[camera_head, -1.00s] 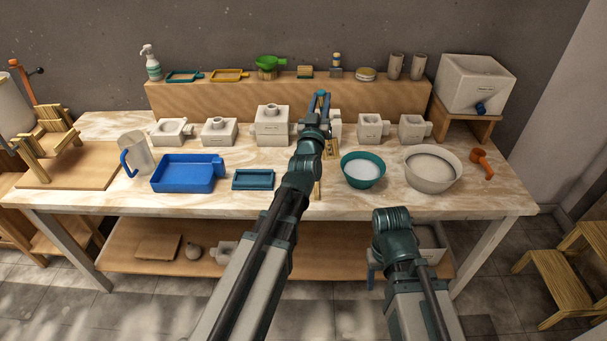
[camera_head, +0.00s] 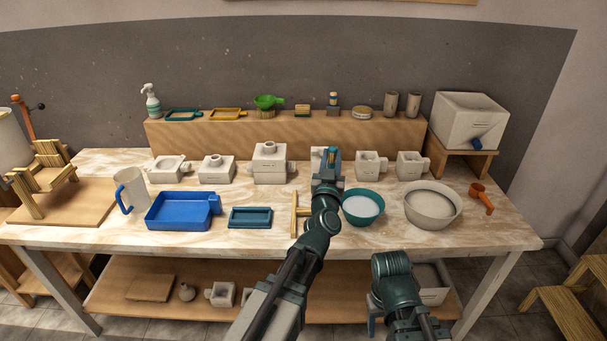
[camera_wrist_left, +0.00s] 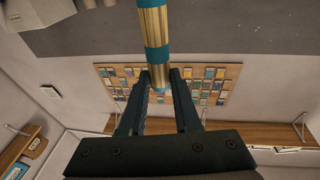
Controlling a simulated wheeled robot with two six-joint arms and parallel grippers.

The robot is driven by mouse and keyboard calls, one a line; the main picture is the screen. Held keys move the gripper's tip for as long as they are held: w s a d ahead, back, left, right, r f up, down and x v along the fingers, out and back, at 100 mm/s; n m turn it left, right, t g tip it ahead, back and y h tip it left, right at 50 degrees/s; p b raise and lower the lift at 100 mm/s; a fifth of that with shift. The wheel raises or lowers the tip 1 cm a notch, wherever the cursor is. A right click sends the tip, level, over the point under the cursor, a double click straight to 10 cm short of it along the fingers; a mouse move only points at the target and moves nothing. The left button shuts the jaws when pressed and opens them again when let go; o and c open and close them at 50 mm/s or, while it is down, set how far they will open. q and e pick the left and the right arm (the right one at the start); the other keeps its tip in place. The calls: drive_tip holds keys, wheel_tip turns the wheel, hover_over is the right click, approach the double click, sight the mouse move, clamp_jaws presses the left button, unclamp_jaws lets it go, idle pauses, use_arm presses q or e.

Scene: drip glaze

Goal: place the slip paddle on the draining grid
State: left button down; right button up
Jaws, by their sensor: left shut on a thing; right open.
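My left gripper (camera_head: 331,160) is raised over the middle of the table and points up and away. It is shut on a round handle banded in gold and teal (camera_wrist_left: 154,40), which I take for the slip paddle; its far end is out of the wrist view. My right gripper (camera_head: 374,318) is low at the table's front, seen only in part and empty as far as it shows. A teal rectangular tray (camera_head: 250,226) lies on the table left of my left arm. I cannot tell for sure which thing is the draining grid.
A wooden bar piece (camera_head: 294,214) is partly hidden by my left arm. A blue tray (camera_head: 180,222) and jug (camera_head: 131,190) stand left. A teal bowl (camera_head: 362,222) and grey bowl (camera_head: 458,213) stand right. White moulds (camera_head: 270,165) line the back below a wooden shelf (camera_head: 210,136).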

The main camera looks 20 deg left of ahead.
use_arm(q)
drive_tip(key=w+a+f, duration=0.1)
drive_tip(key=w+a, duration=0.4)
drive_tip(key=a, duration=0.4)
drive_tip(key=shift+w+a+b, duration=0.15)
drive_tip(key=shift+w+b, duration=0.25)
drive_tip(key=f+b, duration=0.3)
drive_tip(key=shift+w+a+f+b, duration=0.15)
drive_tip(key=shift+a+f+b, duration=0.1)
drive_tip(key=shift+f+b, duration=0.05)
drive_tip(key=shift+f, duration=0.2)
drive_tip(key=c, duration=0.6)
unclamp_jaws()
drive_tip(key=shift+r, duration=0.15)
